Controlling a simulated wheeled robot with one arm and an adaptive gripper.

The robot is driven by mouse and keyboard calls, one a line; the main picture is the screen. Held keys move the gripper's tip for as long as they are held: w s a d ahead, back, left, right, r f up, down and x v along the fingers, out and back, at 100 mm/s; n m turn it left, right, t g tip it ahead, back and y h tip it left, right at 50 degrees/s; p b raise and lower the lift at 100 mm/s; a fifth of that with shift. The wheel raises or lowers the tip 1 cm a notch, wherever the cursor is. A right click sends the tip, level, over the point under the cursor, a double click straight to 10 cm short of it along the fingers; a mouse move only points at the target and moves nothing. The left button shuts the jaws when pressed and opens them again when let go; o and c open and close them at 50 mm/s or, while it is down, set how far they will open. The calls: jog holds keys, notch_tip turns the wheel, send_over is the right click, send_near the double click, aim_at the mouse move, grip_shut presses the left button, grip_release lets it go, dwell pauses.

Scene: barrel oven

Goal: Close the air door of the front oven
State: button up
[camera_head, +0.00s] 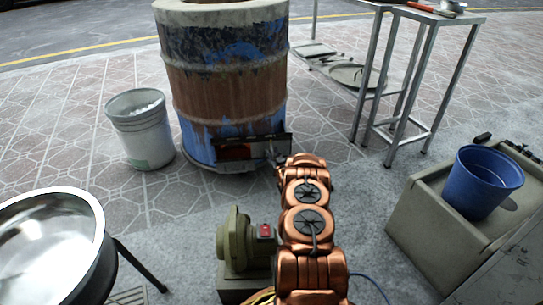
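The front oven (222,92) is a rusty barrel with worn blue paint and a pale rim, standing upright on the paving. A dark rectangular air opening (234,152) with red inside shows low on its near side. A dark metal piece by the opening's right side appears to be the air door (287,141); its exact position is hard to tell. My copper-coloured arm reaches forward from the bottom. My gripper (274,157) is small and dark at the arm's far end, close to the right side of the opening. Whether it touches the door and how its fingers stand cannot be seen.
A grey bucket (140,128) with white contents stands left of the oven. A large metal bowl (40,245) is at lower left. A green blower (238,244) sits left of my arm. A blue bucket (482,182) rests on a box at right. Metal tables (442,17) stand behind.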

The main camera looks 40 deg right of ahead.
jog(key=shift+w+d, duration=0.2)
jog(key=shift+w, duration=0.2)
jog(key=shift+c, duration=0.4)
grip_shut()
